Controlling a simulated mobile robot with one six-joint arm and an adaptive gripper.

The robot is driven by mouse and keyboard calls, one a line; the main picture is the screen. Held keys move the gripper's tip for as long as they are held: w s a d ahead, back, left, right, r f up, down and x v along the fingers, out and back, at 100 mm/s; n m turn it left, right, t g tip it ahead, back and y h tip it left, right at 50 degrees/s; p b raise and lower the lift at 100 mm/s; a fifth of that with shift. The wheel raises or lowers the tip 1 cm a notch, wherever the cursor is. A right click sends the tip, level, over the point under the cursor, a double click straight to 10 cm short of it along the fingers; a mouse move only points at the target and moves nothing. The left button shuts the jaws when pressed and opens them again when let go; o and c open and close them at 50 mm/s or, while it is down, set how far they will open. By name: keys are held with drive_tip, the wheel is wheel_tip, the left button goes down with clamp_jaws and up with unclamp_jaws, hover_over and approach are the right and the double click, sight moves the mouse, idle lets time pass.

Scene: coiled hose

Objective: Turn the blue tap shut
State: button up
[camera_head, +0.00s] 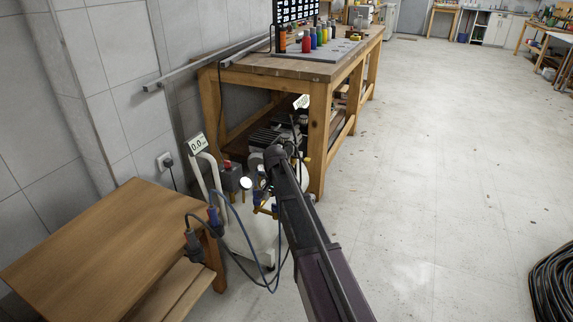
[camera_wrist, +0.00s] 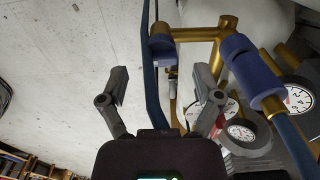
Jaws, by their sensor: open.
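In the wrist view, a brass fitting (camera_wrist: 200,34) carries a small blue part (camera_wrist: 162,50) at its left end and a larger blue cylinder (camera_wrist: 245,65) at its right. I cannot tell for certain which is the tap's handle. My gripper (camera_wrist: 161,80) is open. The small blue part shows beyond the gap between its fingers, and nothing is clamped. A blue hose (camera_wrist: 151,85) crosses that gap. In the head view, my dark arm reaches over the compressor (camera_head: 245,235), and a small blue part (camera_head: 275,208) shows beside the arm. The fingers are not clear there.
Round gauges (camera_wrist: 298,98) sit right of my gripper in the wrist view. A wooden side table (camera_head: 105,245) stands left, with hose connectors at its edge. A workbench (camera_head: 290,68) stands behind. A coiled hose (camera_head: 553,285) lies at the right. The floor between is clear.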

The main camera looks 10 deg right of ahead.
sight(276, 205)
drive_tip(key=shift+r+p, duration=5.35)
drive_tip(key=shift+r, duration=0.35)
drive_tip(key=s+r+n+p, duration=0.4)
drive_tip(key=s+r+p, duration=0.8)
drive_tip(key=s, duration=0.3)
drive_tip(key=shift+s, duration=0.25)
drive_tip(key=shift+d+r, duration=0.1)
drive_tip(key=s+r+n+p, duration=0.3)
drive_tip(key=s+r+p, duration=0.6)
drive_tip(key=s, duration=0.3)
drive_tip(key=shift+d+r+n+p, duration=0.15)
drive_tip(key=shift+r+n+p, duration=0.15)
drive_tip(key=shift+r+p, duration=0.15)
drive_tip(key=shift+w, duration=0.1)
